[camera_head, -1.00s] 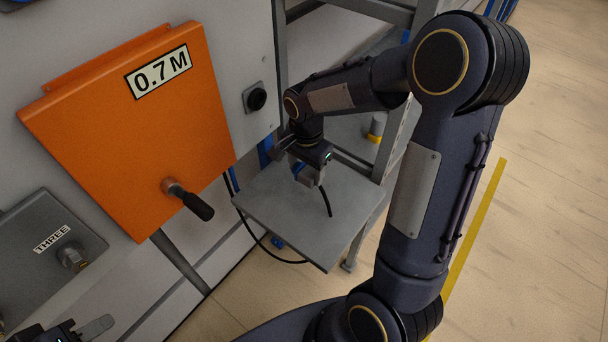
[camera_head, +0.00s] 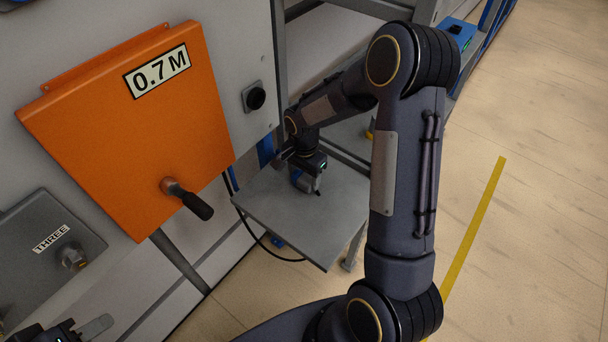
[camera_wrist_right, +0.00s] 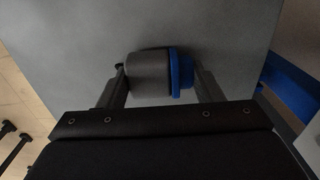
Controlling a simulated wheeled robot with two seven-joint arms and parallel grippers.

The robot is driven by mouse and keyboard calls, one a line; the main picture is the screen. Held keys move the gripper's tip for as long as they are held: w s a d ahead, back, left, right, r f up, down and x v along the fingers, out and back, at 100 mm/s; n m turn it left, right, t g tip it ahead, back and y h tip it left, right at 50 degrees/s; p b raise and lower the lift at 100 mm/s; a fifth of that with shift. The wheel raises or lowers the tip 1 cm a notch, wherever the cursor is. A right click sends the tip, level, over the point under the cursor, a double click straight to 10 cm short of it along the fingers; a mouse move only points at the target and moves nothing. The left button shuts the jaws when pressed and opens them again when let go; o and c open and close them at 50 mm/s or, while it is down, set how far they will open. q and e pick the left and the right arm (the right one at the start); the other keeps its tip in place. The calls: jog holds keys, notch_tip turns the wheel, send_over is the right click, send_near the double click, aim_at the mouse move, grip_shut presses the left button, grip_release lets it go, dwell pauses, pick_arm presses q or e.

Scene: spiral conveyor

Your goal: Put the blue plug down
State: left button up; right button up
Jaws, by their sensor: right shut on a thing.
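The blue plug (camera_wrist_right: 182,71) has a dark grey body with a blue ring, and it sits between the fingers of my right gripper (camera_wrist_right: 160,84) in the right wrist view. That gripper is shut on it. In the head view my right gripper (camera_head: 307,184) is low over the grey shelf (camera_head: 325,225), with the plug mostly hidden beneath it. I cannot tell whether the plug touches the shelf. My left gripper (camera_head: 75,330) shows only in part at the bottom left corner, and its opening is unclear.
An orange box (camera_head: 130,130) marked 0.7 M with a black-handled lever (camera_head: 187,198) is on the panel left of the shelf. A grey box (camera_head: 50,240) marked THREE is lower left. A black cable (camera_head: 262,245) hangs by the shelf. The shelf's front part is clear.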

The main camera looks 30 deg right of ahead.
aim_at(304, 176)
jog(key=o, duration=1.1)
jog(key=shift+f, duration=0.1)
jog(key=shift+r+p, duration=0.3)
jog(key=shift+p, duration=0.05)
jog(key=shift+r, duration=0.4)
notch_tip(304, 176, up, 10)
jog(key=s+a+r+n+t+y, duration=0.2)
jog(key=s+r+n, duration=0.3)
jog(key=s+r, duration=0.45)
jog(key=s+a+n+t, duration=0.1)
jog(key=s+n, duration=0.1)
jog(key=s, duration=0.2)
jog(key=s+a+n+t+y, duration=0.1)
jog(key=s+a+n, duration=0.1)
jog(key=s, duration=0.2)
jog(key=s+a+f+n+t, duration=0.1)
jog(key=s+a+n, duration=0.1)
jog(key=s+n, duration=0.1)
jog(key=shift+s+a+t+y, duration=0.15)
jog(key=shift+s+t+y, duration=0.2)
jog(key=shift+s, duration=0.55)
